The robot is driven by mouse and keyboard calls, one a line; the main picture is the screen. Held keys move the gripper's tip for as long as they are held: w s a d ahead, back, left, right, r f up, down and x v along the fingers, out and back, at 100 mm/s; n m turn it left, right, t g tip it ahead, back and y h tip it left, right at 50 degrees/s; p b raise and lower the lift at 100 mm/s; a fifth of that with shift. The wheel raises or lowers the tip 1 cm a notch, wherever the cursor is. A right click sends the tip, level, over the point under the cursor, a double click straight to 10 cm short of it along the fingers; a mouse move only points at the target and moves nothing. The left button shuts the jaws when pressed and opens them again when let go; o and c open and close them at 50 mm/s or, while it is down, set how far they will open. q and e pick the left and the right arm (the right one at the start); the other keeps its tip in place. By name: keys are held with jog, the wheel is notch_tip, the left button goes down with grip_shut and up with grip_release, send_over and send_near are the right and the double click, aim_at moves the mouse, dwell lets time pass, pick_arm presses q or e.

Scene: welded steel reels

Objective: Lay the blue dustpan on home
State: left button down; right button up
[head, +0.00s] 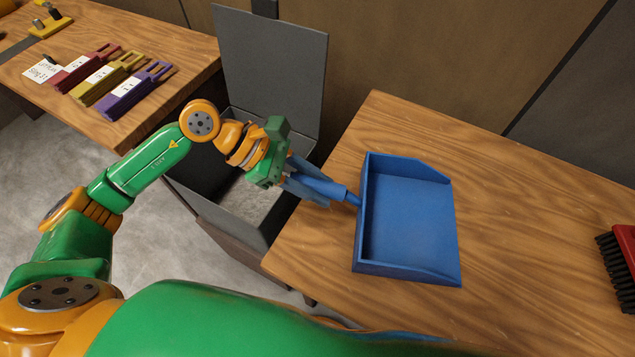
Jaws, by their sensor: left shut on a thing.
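The blue dustpan (408,222) is at the left part of the right-hand wooden table (530,240), its pan open upward and its handle pointing left. I cannot tell whether it rests on the table or is held just above it. My left gripper (308,188) is shut on the dustpan's handle, near the table's left edge. Nothing marked as home can be made out. My right gripper is not in view.
An open grey bin (272,60) with its lid up stands between the tables. A red brush (622,262) with black bristles lies at the right edge. Red, yellow and purple tagged tools (135,92) lie on the left table. The right table's middle is clear.

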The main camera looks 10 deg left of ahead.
pick_arm(q)
jog(key=shift+f, duration=0.1)
jog(key=shift+c, duration=2.2)
grip_release()
jog(key=shift+r+p, duration=2)
jog(key=shift+r, duration=1.1)
jog(key=shift+f, duration=0.1)
